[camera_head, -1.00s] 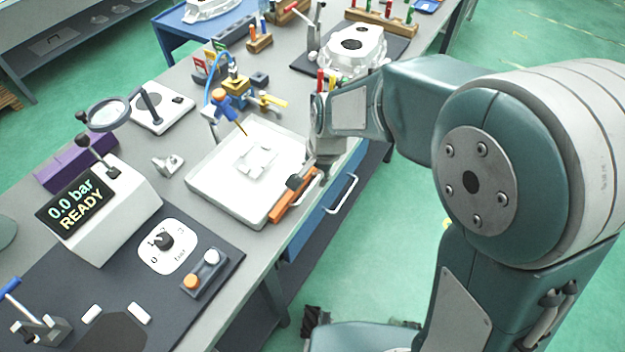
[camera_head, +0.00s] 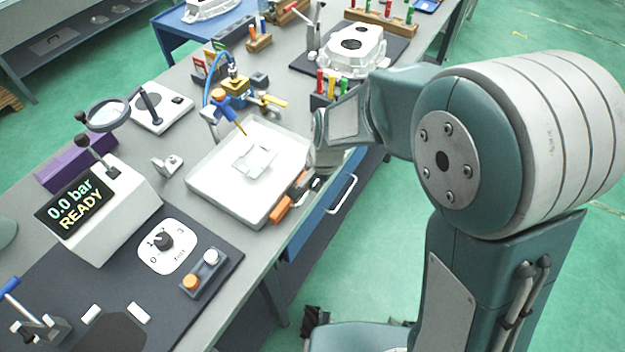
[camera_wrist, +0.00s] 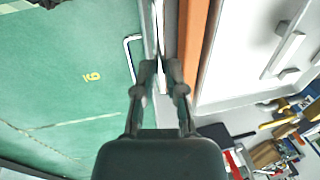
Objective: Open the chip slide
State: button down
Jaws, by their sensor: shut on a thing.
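The white tray (camera_head: 202,188) sits at the bench's front edge, with a pale square recess (camera_head: 255,160) in its middle. An orange bar (camera_head: 281,210), which looks like part of the chip slide, runs along the tray's front side. It also shows in the wrist view (camera_wrist: 198,30) beside the tray. My gripper (camera_head: 309,182) is low at this front edge, partly hidden by my wrist in the head view. In the wrist view my gripper (camera_wrist: 163,66) has its fingers close together on a narrow part beside the orange bar. The gripped part itself is mostly hidden.
A blue drawer with a white handle (camera_head: 343,194) lies just below my gripper. A blue-and-orange nozzle (camera_head: 222,104) hangs over the tray's back. A pressure display (camera_head: 75,205) and a button box (camera_head: 203,274) stand to the left.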

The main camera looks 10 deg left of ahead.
jog(key=s+d, duration=0.2)
jog(key=d, duration=0.3)
jog(key=shift+s+d, duration=0.2)
jog(key=shift+d, duration=0.2)
jog(key=c, duration=0.7)
grip_release()
jog(key=shift+a, duration=0.1)
notch_tip(320, 180, up, 12)
jog(key=d, duration=0.2)
jog(key=shift+s+f, duration=0.15)
jog(key=shift+s, duration=0.25)
